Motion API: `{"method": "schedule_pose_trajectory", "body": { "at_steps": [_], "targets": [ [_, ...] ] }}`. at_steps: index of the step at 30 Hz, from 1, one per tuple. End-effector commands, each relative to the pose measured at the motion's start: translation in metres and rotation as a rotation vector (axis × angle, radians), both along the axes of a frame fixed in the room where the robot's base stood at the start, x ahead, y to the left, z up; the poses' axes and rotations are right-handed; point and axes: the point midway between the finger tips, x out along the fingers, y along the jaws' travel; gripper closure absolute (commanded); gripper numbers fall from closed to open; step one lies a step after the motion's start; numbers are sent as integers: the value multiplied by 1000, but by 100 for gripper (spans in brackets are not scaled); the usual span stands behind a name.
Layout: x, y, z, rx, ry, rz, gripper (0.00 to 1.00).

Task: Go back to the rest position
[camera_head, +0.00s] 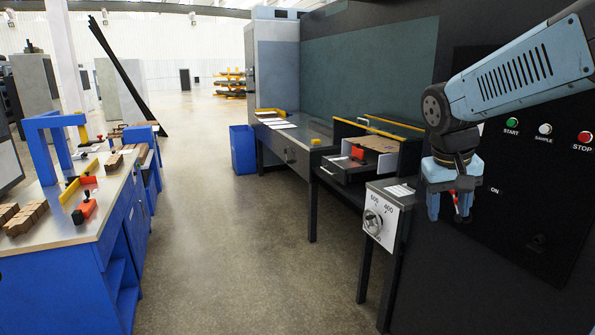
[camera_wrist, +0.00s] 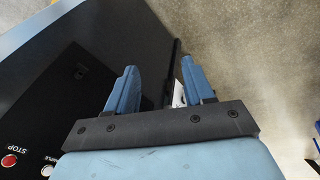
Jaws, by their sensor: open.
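My gripper (camera_head: 449,205) hangs from my blue arm at the right of the head view, fingers pointing down. It is in front of the black control panel and a little right of the grey stand with the dial (camera_head: 374,221). In the wrist view my gripper (camera_wrist: 158,88) shows two blue fingers spread apart. No object is held between them. A dark edge and a small white patch lie beyond the fingers, and I cannot tell exactly what they belong to.
The black panel (camera_head: 525,215) has START, SAMPLE and STOP buttons. An open drawer (camera_head: 345,172) holds an orange-red item. A dark workbench (camera_head: 300,140) stands behind it. A blue workbench (camera_head: 75,235) with wooden blocks is at left. The floor (camera_head: 215,220) between is clear.

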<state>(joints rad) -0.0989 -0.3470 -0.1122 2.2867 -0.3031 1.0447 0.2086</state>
Motion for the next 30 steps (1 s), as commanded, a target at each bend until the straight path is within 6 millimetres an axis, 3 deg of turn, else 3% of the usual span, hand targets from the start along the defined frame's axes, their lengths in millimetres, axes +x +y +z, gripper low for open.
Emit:
{"method": "schedule_pose_trajectory", "body": {
  "at_steps": [9, 15, 21, 30],
  "targets": [
    [-60, 34, 11, 124, -170, 74, 47],
    [-89, 52, 12, 170, -262, 114, 47],
    [-101, 61, 11, 189, -307, 133, 47],
    [-103, 62, 11, 191, -311, 137, 47]
  ]
}}
